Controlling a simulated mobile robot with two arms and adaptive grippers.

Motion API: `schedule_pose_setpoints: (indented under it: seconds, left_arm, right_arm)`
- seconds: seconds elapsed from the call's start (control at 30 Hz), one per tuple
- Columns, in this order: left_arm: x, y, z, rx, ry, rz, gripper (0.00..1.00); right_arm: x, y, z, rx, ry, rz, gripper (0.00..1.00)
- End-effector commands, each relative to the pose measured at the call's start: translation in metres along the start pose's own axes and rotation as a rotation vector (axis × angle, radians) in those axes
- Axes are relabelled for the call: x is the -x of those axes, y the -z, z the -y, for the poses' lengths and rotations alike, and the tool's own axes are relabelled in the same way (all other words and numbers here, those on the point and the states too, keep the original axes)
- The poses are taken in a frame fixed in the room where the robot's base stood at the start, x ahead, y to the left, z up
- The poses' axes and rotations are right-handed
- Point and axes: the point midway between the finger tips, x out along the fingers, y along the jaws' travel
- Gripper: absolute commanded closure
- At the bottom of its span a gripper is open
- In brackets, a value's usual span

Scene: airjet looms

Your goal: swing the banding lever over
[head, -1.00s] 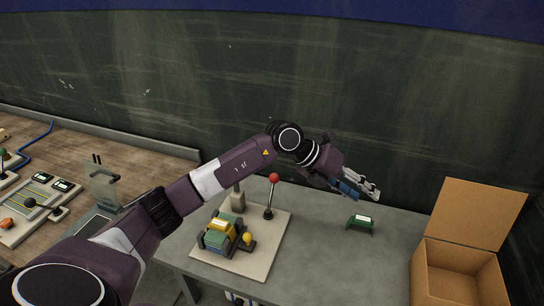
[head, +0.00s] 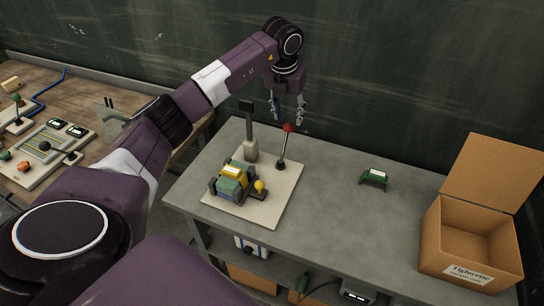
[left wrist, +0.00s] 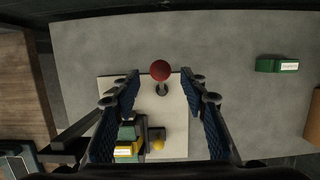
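The banding lever (head: 284,146) is a dark rod with a red ball knob (head: 288,127) on top. It stands on a pale base plate (head: 281,190) on the grey table, leaning slightly right in the head view. My left gripper (head: 287,115) is open and points down just above the red knob. In the left wrist view the knob (left wrist: 160,70) shows between and beyond the open fingers, apart from both. A green and yellow block bundle (head: 233,178) sits on the same plate, with a yellow knob (head: 260,186) beside it. My right gripper is out of view.
A dark post (head: 249,135) stands on the plate left of the lever. A small green holder (head: 374,178) and an open cardboard box (head: 470,235) are to the right on the table (head: 330,215). The table between plate and box is mostly clear.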

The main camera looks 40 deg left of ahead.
Motion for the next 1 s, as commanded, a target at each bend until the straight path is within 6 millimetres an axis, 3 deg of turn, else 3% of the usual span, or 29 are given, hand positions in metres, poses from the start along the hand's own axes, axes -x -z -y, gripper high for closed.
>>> schedule_pose_setpoints:
  seconds: [0.03,0.33,0.73,1.0]
  left_arm:
    - [-0.011,0.001,0.0,0.001,0.0,-0.001,0.6]
    - [-0.047,0.001,0.001,0.0,0.001,0.0,0.6]
    - [-0.044,0.0,0.0,0.0,0.001,0.001,0.6]
    - [-0.044,0.0,0.0,0.0,0.001,0.001,0.9]
  right_arm:
    - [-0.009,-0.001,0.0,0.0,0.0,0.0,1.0]
    - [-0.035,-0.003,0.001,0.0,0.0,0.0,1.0]
    - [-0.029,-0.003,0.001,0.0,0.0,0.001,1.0]
    - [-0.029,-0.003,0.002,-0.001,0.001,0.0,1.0]
